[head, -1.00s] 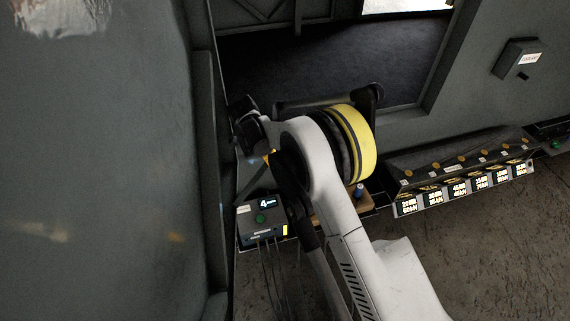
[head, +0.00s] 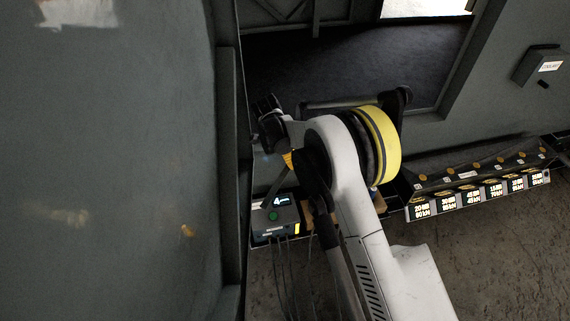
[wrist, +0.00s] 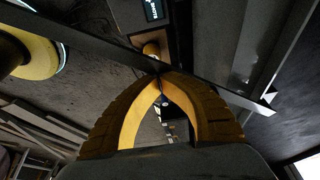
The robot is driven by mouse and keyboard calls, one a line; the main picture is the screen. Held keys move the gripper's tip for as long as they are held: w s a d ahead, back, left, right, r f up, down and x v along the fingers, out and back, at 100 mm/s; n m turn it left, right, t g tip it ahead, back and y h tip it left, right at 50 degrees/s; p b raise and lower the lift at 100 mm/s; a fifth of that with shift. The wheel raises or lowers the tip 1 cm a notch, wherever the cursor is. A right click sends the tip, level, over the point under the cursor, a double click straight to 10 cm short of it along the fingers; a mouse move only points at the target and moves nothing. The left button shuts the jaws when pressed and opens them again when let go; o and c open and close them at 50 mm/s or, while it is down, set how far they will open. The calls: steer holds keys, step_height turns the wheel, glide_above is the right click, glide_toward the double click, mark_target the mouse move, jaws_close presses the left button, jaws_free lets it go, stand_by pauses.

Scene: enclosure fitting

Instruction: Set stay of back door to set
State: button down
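A large grey panel (head: 120,170), which looks like the back door, fills the left of the head view, its upright edge close to my arm. In the wrist view a dark flat metal bar (wrist: 95,45) runs diagonally from upper left to right; it may be the stay, but its label and ends are not clear. My gripper (wrist: 160,76) has its yellow-padded fingers converged, with the tips meeting at the bar's edge. I cannot see the bar clearly between them. In the head view the gripper is mostly hidden behind my arm.
A small box with a green button and a lit "4" (head: 274,214) stands beside my arm, cables hanging below. A long dark unit with several lit labels (head: 480,195) lies at right. A wall box (head: 540,66) is at upper right. A dark opening (head: 350,65) lies behind my arm.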

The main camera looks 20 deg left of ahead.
steer(key=w+p+v, duration=0.1)
steer(key=p+v, duration=0.3)
steer(key=v, duration=0.5)
steer(key=shift+w+d+r, duration=0.2)
steer(key=shift+w+r, duration=0.25)
steer(key=shift+r, duration=0.1)
